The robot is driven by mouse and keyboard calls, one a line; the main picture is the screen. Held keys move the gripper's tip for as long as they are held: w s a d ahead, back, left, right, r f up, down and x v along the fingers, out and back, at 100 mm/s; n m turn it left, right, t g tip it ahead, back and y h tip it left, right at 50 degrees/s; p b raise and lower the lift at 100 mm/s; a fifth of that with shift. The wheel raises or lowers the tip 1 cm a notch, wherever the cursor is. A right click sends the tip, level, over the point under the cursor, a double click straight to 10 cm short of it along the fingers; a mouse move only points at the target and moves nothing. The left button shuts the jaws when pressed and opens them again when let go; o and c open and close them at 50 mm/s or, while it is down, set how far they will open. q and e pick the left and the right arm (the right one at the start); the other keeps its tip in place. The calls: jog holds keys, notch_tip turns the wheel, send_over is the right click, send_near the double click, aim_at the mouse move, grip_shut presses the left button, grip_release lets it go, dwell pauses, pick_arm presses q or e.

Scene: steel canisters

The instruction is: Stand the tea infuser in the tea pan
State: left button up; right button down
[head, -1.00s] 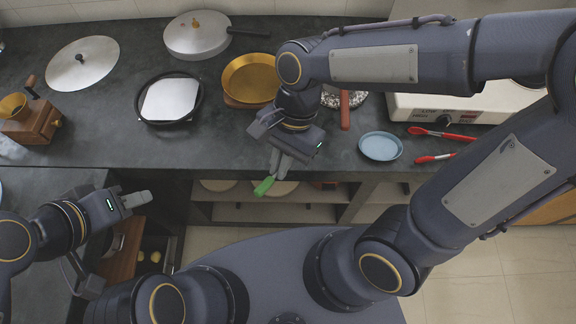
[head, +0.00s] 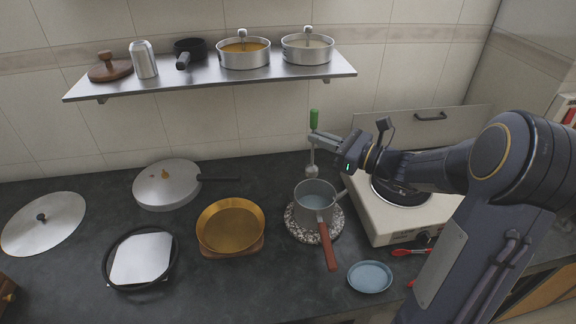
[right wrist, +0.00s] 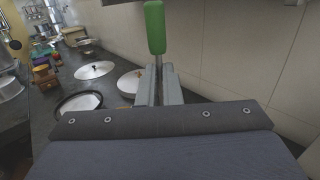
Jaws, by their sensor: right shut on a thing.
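The tea infuser has a green handle (head: 314,119) and a thin stem with a pale rounded head (head: 312,171). My right gripper (head: 314,138) is shut on it just below the green handle and holds it nearly upright. The green handle also stands above the fingers in the right wrist view (right wrist: 155,28). The tea pan (head: 316,205) is a small steel pan with a red-brown handle and pale contents. The infuser's head shows at the pan's back rim in the head view; I cannot tell its exact height over it. My left gripper is out of view.
The pan stands on a speckled round trivet (head: 298,235). A white stove (head: 385,228) is close on the right, a brass pan (head: 230,228) on the left. A blue plate (head: 370,277) lies in front. A loaded wall shelf (head: 215,75) is behind.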

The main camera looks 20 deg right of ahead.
notch_tip(320, 180, down, 13)
jog(key=d+t+h+b, duration=0.1)
jog(key=d+b, duration=0.1)
jog(key=b, duration=0.9)
jog(key=shift+w+m, duration=0.15)
jog(key=shift+m, duration=0.25)
jog(key=shift+r, duration=0.1)
jog(key=c, duration=1.5)
grip_release()
jog(key=shift+b+v, duration=0.55)
jog(key=shift+v, duration=3.35)
